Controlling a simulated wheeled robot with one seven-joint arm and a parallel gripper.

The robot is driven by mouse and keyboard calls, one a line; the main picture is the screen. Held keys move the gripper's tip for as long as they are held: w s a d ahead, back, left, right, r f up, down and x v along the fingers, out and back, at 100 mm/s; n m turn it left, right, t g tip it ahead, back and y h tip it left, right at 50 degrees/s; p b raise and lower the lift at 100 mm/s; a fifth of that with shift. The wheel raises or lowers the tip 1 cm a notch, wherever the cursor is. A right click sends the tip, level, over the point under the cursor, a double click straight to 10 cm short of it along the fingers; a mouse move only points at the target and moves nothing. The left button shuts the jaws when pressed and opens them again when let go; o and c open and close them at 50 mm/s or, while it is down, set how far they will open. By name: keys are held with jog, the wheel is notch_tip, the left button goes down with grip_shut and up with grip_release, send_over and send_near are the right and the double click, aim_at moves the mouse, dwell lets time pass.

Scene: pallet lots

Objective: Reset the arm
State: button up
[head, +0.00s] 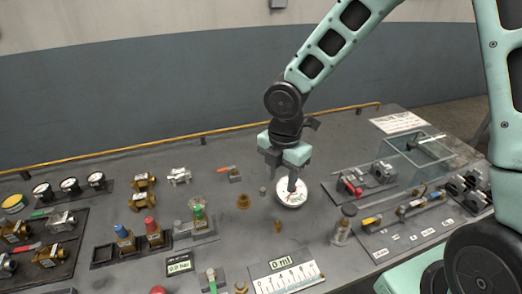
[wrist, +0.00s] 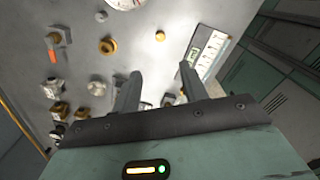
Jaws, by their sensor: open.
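My gripper (head: 283,168) hangs over the middle of the grey workbench (head: 150,178), in front of and above a round white dial gauge (head: 292,196). In the wrist view the two fingers of my gripper (wrist: 158,88) stand apart with nothing between them. The dial gauge shows at the top edge of the wrist view (wrist: 124,3). My arm reaches down from the upper right in the head view, bent at the elbow. Whether the fingertips touch the gauge is hard to tell in the head view; in the wrist view they are clear of it.
Near the gripper stand a brass fitting (head: 243,201) and a glass jar (head: 343,226). A scale plate reading 0 ml (head: 284,277) lies at the front. Valves with coloured knobs (head: 152,232) stand left, a clear box (head: 420,150) right. A yellow rail (head: 200,134) edges the back.

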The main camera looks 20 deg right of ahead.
jog(key=s+a+r+m+b, duration=0.1)
jog(key=s+a+r+m, duration=0.2)
jog(key=s+m, duration=0.5)
jog(key=s+a+r+m+b, duration=0.1)
jog(key=s+a+r+m, duration=0.2)
jog(key=s+m, duration=0.5)
jog(key=s+r, duration=0.1)
jog(key=s, duration=0.3)
jog(key=shift+a+r+y, duration=0.2)
jog(key=shift+r+y, duration=0.05)
jog(key=shift+y, duration=0.05)
jog(key=shift+s, duration=0.1)
jog(key=shift+c, duration=0.7)
jog(key=shift+d, duration=0.1)
